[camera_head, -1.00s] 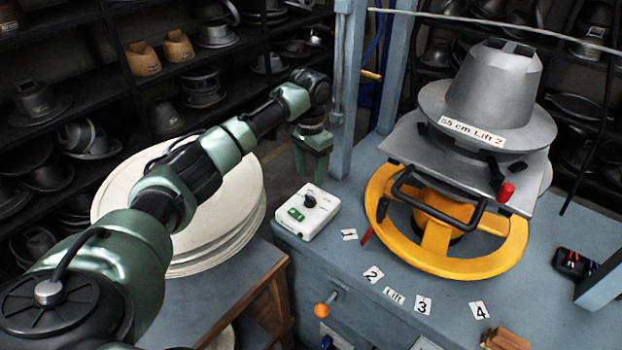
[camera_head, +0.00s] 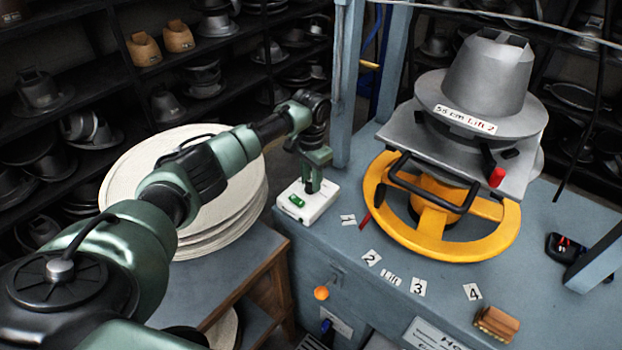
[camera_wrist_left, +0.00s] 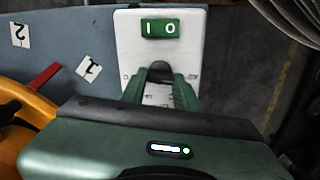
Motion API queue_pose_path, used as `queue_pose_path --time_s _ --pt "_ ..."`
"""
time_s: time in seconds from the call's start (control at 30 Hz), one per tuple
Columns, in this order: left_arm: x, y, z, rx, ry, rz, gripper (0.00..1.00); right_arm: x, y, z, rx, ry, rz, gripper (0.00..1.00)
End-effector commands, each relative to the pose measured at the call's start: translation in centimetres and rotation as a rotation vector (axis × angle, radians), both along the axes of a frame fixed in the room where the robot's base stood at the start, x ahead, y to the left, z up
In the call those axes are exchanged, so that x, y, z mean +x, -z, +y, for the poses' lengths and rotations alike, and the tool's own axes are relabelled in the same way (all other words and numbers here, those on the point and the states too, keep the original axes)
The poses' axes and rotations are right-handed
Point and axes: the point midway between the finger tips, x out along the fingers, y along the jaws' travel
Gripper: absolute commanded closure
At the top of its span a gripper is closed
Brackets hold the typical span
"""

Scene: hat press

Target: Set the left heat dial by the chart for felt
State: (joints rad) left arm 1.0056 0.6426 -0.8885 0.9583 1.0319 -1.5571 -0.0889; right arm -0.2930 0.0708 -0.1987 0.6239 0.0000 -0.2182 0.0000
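The heat dial is on a white box (camera_head: 305,205) with a green switch (camera_head: 292,201), at the near left corner of the blue bench. In the left wrist view, the dark dial knob (camera_wrist_left: 160,72) sits below the green switch marked I O. My left gripper (camera_head: 312,188) points down over the box. Its fingers stand either side of the knob and look open, with white face showing between them. The knob's pointer and most scale marks are hidden or too small to read. A white placard (camera_head: 432,334) on the bench front is cut off and mostly unreadable. My right gripper is not in view.
A grey hat press (camera_head: 485,85) with a yellow wheel (camera_head: 445,247) stands right of the box. A blue post (camera_head: 347,80) rises behind it. Pale stacked discs (camera_head: 240,205) lie on the left table. Numbered cards and a wooden brush (camera_head: 497,323) lie at the front.

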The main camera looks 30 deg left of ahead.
Motion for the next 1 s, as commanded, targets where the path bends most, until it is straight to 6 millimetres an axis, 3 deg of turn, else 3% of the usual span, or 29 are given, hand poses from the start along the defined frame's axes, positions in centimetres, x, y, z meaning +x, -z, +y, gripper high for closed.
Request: queue_pose_path --time_s 0.2,0.47,1.0 --pt "0.0 0.0 0.1 0.001 0.002 -0.001 1.0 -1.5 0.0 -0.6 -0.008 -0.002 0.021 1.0" --pt "0.0 -0.1 0.0 0.001 0.066 0.0 1.0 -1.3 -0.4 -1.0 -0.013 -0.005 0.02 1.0" --pt "0.0 -0.2 -0.1 -0.001 0.515 -0.003 1.0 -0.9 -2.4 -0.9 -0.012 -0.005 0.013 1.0"
